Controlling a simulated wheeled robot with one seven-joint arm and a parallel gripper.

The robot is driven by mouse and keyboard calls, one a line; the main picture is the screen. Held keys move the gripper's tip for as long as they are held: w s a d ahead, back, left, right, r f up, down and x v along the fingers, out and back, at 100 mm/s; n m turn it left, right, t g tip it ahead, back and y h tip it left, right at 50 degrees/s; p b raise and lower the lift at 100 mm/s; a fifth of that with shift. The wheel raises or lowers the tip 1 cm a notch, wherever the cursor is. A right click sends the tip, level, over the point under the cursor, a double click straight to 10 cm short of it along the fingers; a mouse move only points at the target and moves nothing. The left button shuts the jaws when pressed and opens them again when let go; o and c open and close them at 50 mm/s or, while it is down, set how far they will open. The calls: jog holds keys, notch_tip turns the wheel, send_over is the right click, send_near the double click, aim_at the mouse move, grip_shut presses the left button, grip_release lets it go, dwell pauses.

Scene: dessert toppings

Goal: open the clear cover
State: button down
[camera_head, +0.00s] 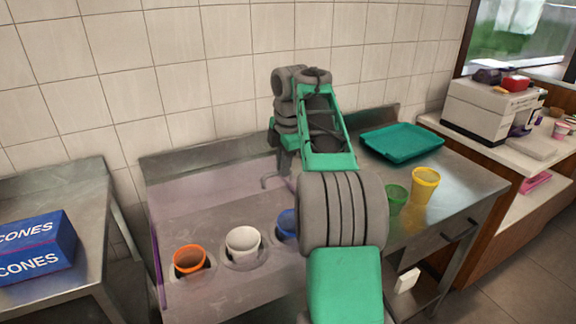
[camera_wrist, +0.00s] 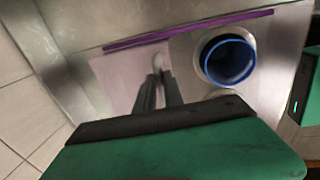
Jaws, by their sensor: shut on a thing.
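The clear cover (camera_head: 215,171) is a see-through, pink-tinted panel with a purple edge over the left part of the steel counter. It also shows in the wrist view (camera_wrist: 110,72), with a purple strip along its edge. My gripper (camera_wrist: 158,72) is shut on a small pale handle of the cover, mostly hidden between the fingertips. How far the cover is tilted I cannot tell.
An orange cup (camera_head: 189,260), a white cup (camera_head: 243,243) and a blue cup (camera_head: 287,222) sit in counter holes. A green cup (camera_head: 395,198), a yellow cup (camera_head: 422,186) and a teal tray (camera_head: 402,142) stand right of my arm. A tiled wall rises behind.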

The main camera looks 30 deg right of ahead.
jog(key=c, duration=1.6)
grip_release()
jog(key=shift+a, duration=0.1)
jog(key=shift+o, duration=0.7)
jog(key=shift+s+d, duration=0.15)
jog(key=shift+d, duration=0.05)
notch_tip(320, 180, up, 8)
jog(key=s+p, duration=0.1)
jog(key=p, duration=0.4)
jog(key=shift+s+f, duration=0.15)
jog(key=shift+s, duration=0.1)
jog(key=shift+a, duration=0.1)
